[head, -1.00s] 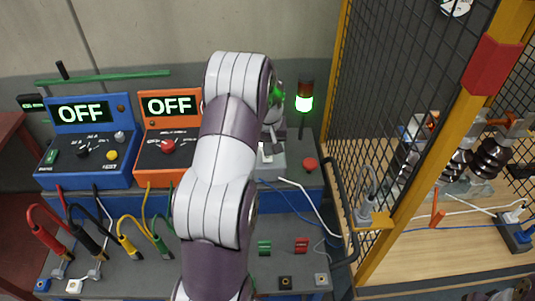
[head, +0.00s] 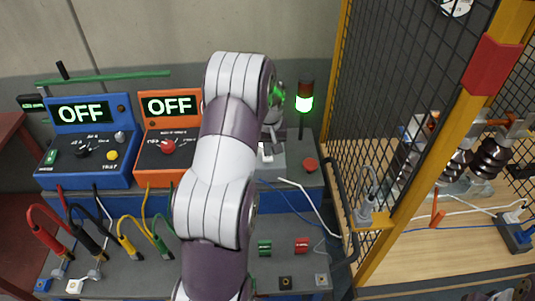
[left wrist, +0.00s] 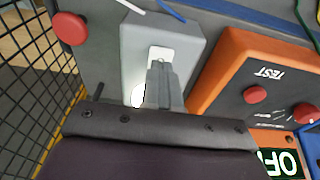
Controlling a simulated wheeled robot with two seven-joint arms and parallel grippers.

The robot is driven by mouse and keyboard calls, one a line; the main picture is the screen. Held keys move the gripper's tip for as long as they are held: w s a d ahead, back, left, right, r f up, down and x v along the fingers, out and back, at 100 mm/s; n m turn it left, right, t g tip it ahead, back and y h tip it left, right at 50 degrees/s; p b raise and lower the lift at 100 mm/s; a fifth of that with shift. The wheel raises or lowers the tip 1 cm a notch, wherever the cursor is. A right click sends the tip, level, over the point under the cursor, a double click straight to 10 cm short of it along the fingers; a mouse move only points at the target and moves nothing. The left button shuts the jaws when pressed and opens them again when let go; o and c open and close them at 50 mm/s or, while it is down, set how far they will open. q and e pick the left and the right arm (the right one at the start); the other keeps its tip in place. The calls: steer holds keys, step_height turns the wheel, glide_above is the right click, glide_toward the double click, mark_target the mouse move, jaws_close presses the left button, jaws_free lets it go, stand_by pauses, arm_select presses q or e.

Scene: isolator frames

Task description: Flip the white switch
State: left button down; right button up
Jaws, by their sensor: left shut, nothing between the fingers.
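The white switch (left wrist: 161,53) is on the top face of a light grey box (left wrist: 140,40) in the left wrist view. In the head view the white switch (head: 267,150) shows small beside my arm, on the grey box (head: 277,163). My left gripper (left wrist: 158,68) is shut and empty, with its fingertips over the lower edge of the switch. I cannot tell whether they touch it. In the head view my left gripper (head: 272,126) is partly hidden behind my arm. A bright white patch (left wrist: 138,95) shows left of the fingers.
A red button (head: 310,165) and a lit green lamp tower (head: 305,100) stand near the box. Orange (head: 167,150) and blue (head: 85,155) panels reading OFF are to the left. A mesh fence (head: 375,70) rises at right.

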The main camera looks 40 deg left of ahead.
mark_target(268, 159)
arm_select(q)
steer(key=shift+f+b, duration=0.6)
steer(key=shift+f, duration=0.35)
stand_by(0.7)
steer(key=shift+r, duration=0.1)
step_height(268, 159, up, 7)
steer(key=p, duration=0.5)
steer(key=shift+p, duration=0.4)
steer(key=shift+w, duration=0.1)
steer(key=s+d+f+m+b, duration=0.1)
steer(key=s+d+m+b, duration=0.2)
steer(key=s+d, duration=0.6)
steer(key=s+d+f+m+h+b, duration=0.1)
steer(key=s+d+f+m+b, duration=0.1)
steer(key=s+d+m, duration=0.3)
steer(key=s+d+b, duration=0.1)
steer(key=s+d, duration=0.3)
steer(key=d, duration=0.3)
steer(key=shift+d, duration=0.3)
steer(key=shift+w+a+f, duration=0.1)
